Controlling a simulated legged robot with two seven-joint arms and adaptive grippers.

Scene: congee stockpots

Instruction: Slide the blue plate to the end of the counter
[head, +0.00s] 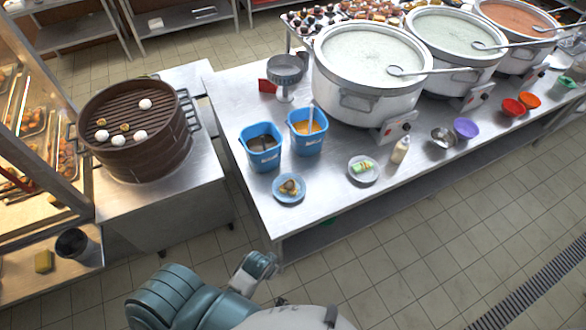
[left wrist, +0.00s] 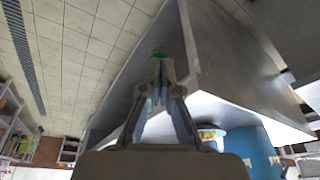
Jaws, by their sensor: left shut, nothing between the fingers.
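The blue plate (head: 289,200) holds some food and lies flat near the left front corner of the steel counter (head: 325,205). In the left wrist view a small part of the plate (left wrist: 211,129) shows beside my gripper, mostly hidden by it. My left gripper (head: 270,261) is in front of the counter's near edge, below the plate in the head view and apart from it. In the left wrist view its fingers (left wrist: 160,58) meet at the tips, shut and empty. My right gripper is not in view.
Two blue buckets (head: 263,160) stand just behind the plate. A white plate (head: 364,178) with a green-wrapped item and a squeeze bottle (head: 400,150) are to the right. Large stockpots (head: 367,95) stand behind. Bare counter lies between the two plates.

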